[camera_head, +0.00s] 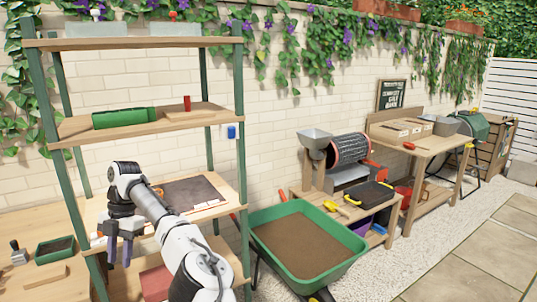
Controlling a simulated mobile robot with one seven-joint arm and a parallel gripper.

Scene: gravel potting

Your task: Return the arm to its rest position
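My white and black arm (181,240) reaches up from the bottom edge and bends at the upper left, in front of the green-posted wooden shelf rack (140,42). My gripper (119,257) hangs pointing down at the left, near the rack's lower shelves. Its two purplish fingers are apart, with a gap between them and nothing visible in it. My arm hides part of the lower shelves. I cannot tell how far the gripper is from them.
A green wheelbarrow (342,264) full of brown soil stands right of the rack. A low bench with a red-ended drum (349,149) and a wooden potting table (418,137) stand along the wall. A green planter (55,249) sits at left. Paving at right is clear.

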